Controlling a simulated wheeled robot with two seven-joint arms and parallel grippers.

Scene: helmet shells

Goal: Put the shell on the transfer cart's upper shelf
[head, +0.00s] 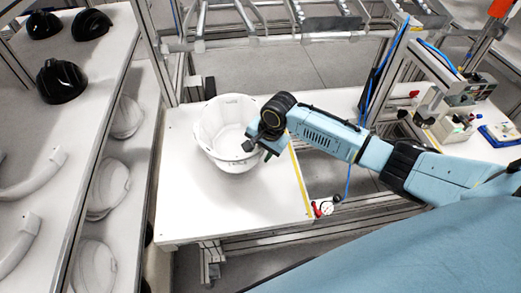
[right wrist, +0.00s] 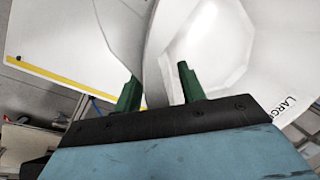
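A white helmet shell (head: 212,127) sits open side up on a white worktop (head: 190,215). My right gripper (head: 259,153) is at the shell's right-hand rim. In the right wrist view the shell (right wrist: 215,50) fills the upper part. Its thin edge passes between the two green fingers of my right gripper (right wrist: 158,90). The fingers stand apart, with visible space beside the edge, so the gripper looks open around the rim. The fingers' contact with the shell's far side is hidden. My left gripper is not in view. I cannot tell which surface is the transfer cart's upper shelf.
A rack at left has black shells (head: 62,82) and curved white parts (head: 35,173) on its upper level (head: 85,130), and white shells (head: 97,265) below. A yellow strip (head: 300,183) edges the worktop. The worktop's front is clear. A metal frame (head: 270,40) stands behind.

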